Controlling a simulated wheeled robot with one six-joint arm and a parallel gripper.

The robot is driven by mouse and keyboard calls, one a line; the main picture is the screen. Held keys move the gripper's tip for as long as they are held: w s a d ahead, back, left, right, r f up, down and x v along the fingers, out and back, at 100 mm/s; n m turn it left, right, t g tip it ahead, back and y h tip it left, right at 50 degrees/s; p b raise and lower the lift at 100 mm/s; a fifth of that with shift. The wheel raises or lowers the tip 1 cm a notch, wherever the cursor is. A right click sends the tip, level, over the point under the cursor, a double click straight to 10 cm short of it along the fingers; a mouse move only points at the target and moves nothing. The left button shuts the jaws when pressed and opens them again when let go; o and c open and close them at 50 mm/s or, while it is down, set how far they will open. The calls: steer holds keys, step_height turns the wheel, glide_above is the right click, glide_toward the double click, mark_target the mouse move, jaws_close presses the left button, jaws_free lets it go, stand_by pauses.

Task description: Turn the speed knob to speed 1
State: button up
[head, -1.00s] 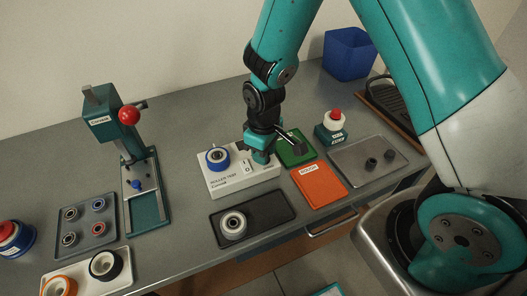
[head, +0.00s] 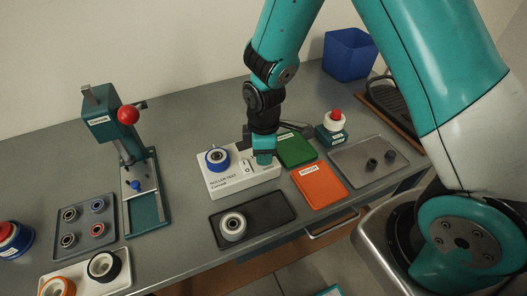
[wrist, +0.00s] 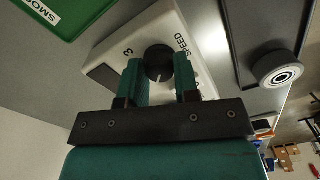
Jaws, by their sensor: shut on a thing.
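The white roller test unit (head: 240,180) stands on the grey bench, with a blue-rimmed roller (head: 217,158) on its left part and a white switch in the middle. My gripper (head: 264,157) points down at its right end and hides the knob in the head view. In the wrist view, the round black speed knob (wrist: 158,62) sits between the two teal fingers of my gripper (wrist: 159,75), which is shut on it. The word SPEED shows right of the knob and a 3 to its left. The knob's pointer and the other numbers cannot be made out clearly.
A green tray (head: 297,150) and an orange tray (head: 319,187) lie right of the unit. A dark tray (head: 270,215) with a white roller (head: 232,226) lies in front. A red-button box (head: 332,128) stands behind right, and a teal press (head: 130,150) at left.

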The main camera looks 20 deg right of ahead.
stand_by(0.3)
steer(key=o, duration=0.6)
steer(key=shift+o, duration=0.2)
steer(key=shift+r, duration=0.1)
step_height(320, 180, up, 17)
steer(key=b, duration=0.1)
steer(key=shift+r+b, duration=0.15)
steer(key=shift+b, duration=0.15)
